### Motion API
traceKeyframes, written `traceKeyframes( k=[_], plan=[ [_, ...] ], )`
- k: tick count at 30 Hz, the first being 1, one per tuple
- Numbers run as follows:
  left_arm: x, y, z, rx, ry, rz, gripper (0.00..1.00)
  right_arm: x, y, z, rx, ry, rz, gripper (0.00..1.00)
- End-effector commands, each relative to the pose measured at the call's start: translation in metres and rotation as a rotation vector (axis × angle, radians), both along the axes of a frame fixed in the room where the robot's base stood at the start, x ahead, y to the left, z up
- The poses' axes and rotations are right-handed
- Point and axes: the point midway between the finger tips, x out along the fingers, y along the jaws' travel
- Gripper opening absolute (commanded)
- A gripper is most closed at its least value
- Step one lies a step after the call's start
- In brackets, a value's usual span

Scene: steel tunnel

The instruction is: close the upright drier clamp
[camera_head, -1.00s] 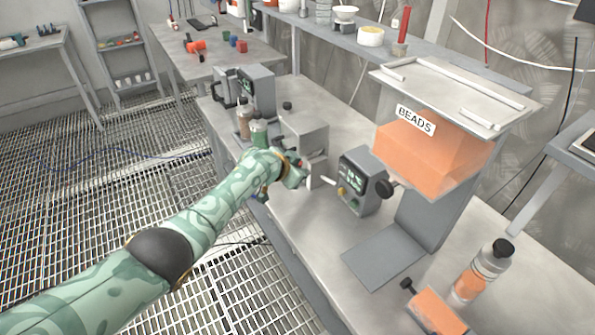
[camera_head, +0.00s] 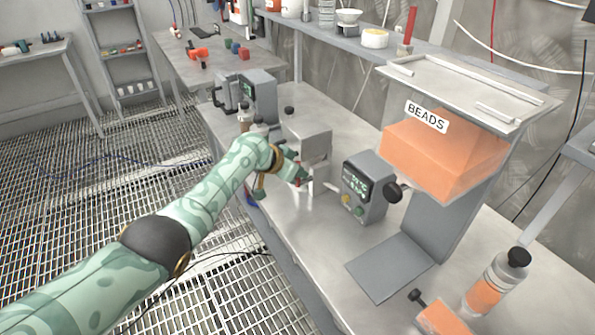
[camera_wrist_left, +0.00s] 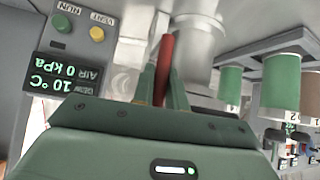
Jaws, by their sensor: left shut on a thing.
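My left gripper (camera_head: 302,179) is beside the grey boxy unit with a black knob (camera_head: 308,142) on the bench. In the left wrist view its fingers (camera_wrist_left: 163,85) are shut on a red bar (camera_wrist_left: 165,60), which looks like the clamp's handle. A pale metal cylinder (camera_wrist_left: 200,35) stands right behind the bar there. The rest of the clamp is hidden, so I cannot tell how far it is closed. The control box (camera_head: 364,187) with a lit display is just right of the gripper; the wrist view shows this display (camera_wrist_left: 68,80) upside down. My right gripper is not in view.
The orange bead hopper (camera_head: 440,155) stands right of the control box. A bottle (camera_head: 495,283) is at the front right. Green-banded containers (camera_wrist_left: 285,85) show at the right of the wrist view. The front middle of the bench is clear.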

Motion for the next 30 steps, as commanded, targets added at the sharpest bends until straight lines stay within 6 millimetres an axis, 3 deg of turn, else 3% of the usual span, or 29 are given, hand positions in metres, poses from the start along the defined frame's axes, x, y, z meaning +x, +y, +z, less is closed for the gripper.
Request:
traceKeyframes(
  k=[1,2,4,19,30],
  plan=[
    [0.0,0.001,-0.001,0.002,0.003,0.001,0.0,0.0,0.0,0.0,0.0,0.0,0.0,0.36],
    [0.0,0.001,-0.001,0.002,0.003,0.001,0.17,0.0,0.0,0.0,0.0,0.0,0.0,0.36],
    [0.0,0.001,-0.001,0.002,0.002,0.001,0.36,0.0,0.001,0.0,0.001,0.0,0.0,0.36],
    [-0.001,0.0,0.001,0.008,-0.011,0.0,0.36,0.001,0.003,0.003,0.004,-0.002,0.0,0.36],
    [-0.013,-0.009,0.002,0.233,-0.32,-0.004,0.36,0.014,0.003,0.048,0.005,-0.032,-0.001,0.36]
  ],
)
